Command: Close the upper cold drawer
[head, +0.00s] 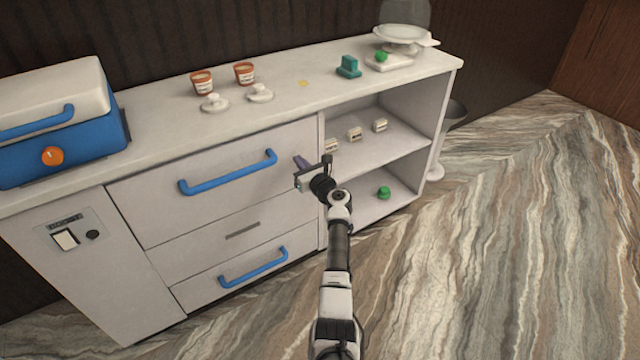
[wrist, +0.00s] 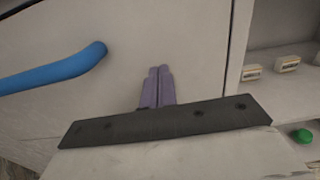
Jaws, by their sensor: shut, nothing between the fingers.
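The upper cold drawer (head: 215,205) is a wide white front with a blue bar handle (head: 228,174). Its front looks level with the cabinet face, with no visible gap. My gripper (head: 299,162) is at the right side of this front, to the right of the handle. In the wrist view, the purple fingers (wrist: 158,85) are together and empty, pointing at the white drawer front (wrist: 150,35). The right end of the blue handle (wrist: 60,72) is to their left. I cannot tell whether the fingertips touch the front.
A lower drawer with a blue handle (head: 254,268) is below. Open shelves (head: 400,140) with small labelled blocks and a green item (head: 384,192) are to the right. On the counter (head: 290,95) stand two tubs, lids, a scale and a blue box (head: 70,145). The floor in front is clear.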

